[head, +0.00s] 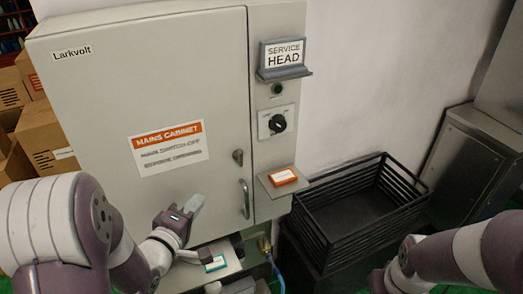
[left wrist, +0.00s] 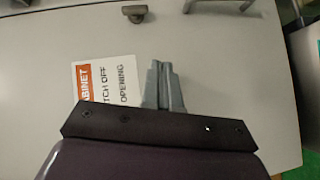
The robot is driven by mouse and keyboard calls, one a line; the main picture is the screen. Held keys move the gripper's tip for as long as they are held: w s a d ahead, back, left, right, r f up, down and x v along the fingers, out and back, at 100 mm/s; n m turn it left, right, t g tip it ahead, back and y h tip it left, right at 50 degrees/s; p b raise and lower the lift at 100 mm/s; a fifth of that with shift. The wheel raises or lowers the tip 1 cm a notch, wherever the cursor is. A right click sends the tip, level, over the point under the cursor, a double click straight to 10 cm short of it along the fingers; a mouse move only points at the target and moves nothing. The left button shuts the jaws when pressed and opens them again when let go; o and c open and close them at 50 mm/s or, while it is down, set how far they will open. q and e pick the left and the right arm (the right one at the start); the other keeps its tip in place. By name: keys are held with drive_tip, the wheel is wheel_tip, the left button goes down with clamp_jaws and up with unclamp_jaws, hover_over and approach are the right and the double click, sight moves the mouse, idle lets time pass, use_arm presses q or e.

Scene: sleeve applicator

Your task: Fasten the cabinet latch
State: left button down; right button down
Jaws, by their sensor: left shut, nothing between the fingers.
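The grey cabinet door (head: 165,90) lies flush, or nearly so, with its frame. A small grey latch (head: 238,157) sits near the door's right edge, above the upright bar handle (head: 245,199). I cannot tell whether the latch is engaged. My left gripper (head: 194,204) is shut and empty in front of the door, left of and below the latch, apart from the handle. In the left wrist view its closed fingers (left wrist: 162,88) show over the door beside the warning label (left wrist: 90,85); the latch (left wrist: 134,13) and handle (left wrist: 218,4) are at the top edge. My right gripper's fingers are out of view.
Right of the door is a panel with a rotary switch (head: 277,123), a sign holder (head: 285,60) and a small shelf bearing an orange box (head: 283,177). A black wire basket (head: 325,230) stands to the right. Cardboard boxes (head: 45,135) are at left.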

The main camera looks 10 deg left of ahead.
use_arm(q)
wheel_tip(320, 180, up, 3)
drive_tip(key=n+t, duration=0.2)
drive_tip(key=p, duration=0.2)
approach(237, 153)
drive_tip(key=w+a, duration=0.3)
drive_tip(key=shift+w+d+h+p, duration=0.4)
drive_tip(key=shift+w+d+p, duration=0.2)
drive_tip(key=shift+w+d, duration=0.45)
drive_tip(key=shift+w+d+f, duration=0.1)
drive_tip(key=shift+w+d, duration=0.3)
drive_tip(key=shift+d, duration=0.35)
drive_tip(key=shift+p, duration=0.3)
drive_tip(key=shift+g+p, duration=0.3)
drive_tip(key=shift+g, duration=0.1)
